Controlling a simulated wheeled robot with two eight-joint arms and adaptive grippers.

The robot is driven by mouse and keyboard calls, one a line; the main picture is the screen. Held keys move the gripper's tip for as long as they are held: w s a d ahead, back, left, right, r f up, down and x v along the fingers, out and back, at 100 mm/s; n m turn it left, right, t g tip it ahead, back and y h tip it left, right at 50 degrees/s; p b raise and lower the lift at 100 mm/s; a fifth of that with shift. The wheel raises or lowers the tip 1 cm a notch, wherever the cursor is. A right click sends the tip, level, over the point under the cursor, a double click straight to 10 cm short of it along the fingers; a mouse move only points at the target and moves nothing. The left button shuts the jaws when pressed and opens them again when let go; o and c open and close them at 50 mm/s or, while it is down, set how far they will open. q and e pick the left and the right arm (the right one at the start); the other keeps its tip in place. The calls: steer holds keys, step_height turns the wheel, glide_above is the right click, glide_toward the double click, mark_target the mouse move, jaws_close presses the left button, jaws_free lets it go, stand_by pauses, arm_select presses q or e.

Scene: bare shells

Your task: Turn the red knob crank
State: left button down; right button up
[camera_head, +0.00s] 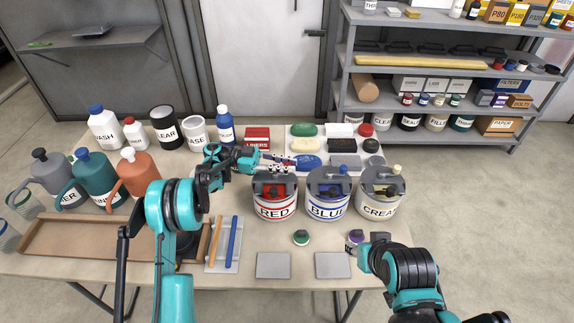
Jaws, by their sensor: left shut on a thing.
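The red can (275,206), labelled RED, stands on the table with a dark grey lid. My left gripper (284,164) reaches in from the left just above this lid and is shut on the red knob crank. The fingers largely hide the knob, so its exact angle is hard to see.
A blue can (327,206) and a cream can (379,204) with similar lids stand close on the right. Bottles and jugs crowd the left. A sponge tray (360,159) lies behind. Two grey plates (273,265) and small jars are in front.

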arm_select(q)
steer(key=shift+w+n+t, duration=0.1)
steer(key=shift+n+t, duration=0.2)
steer(key=shift+t, duration=0.1)
steer(key=n+t, duration=0.1)
steer(key=t, duration=0.1)
steer(key=n+t, duration=0.1)
steer(key=t, duration=0.1)
steer(key=shift+w+a+n, duration=0.25)
steer(key=shift+w+n, duration=0.05)
steer(key=shift+w, duration=0.05)
steer(key=n+t, duration=0.1)
steer(key=t, duration=0.1)
steer(key=n+t+b, duration=0.1)
steer(key=t, duration=0.1)
steer(key=shift+w+a+n, duration=0.25)
steer(key=shift+w+n, duration=0.05)
steer(key=shift+w, duration=0.05)
steer(key=shift+w+a+n+t+y+b, duration=0.25)
steer(key=shift+n+t+y, duration=0.55)
steer(key=shift+t, duration=0.4)
steer(key=shift+w+a+n+t+y+b, duration=0.1)
steer(key=shift+a+n+t+y+b, duration=0.2)
steer(key=shift+n+t+y, duration=0.65)
steer(key=shift+w+a+n+t+y+b, duration=0.25)
steer(key=shift+n+t+y, duration=0.45)
steer(key=shift+t, duration=0.75)
steer(key=shift+n, duration=0.25)
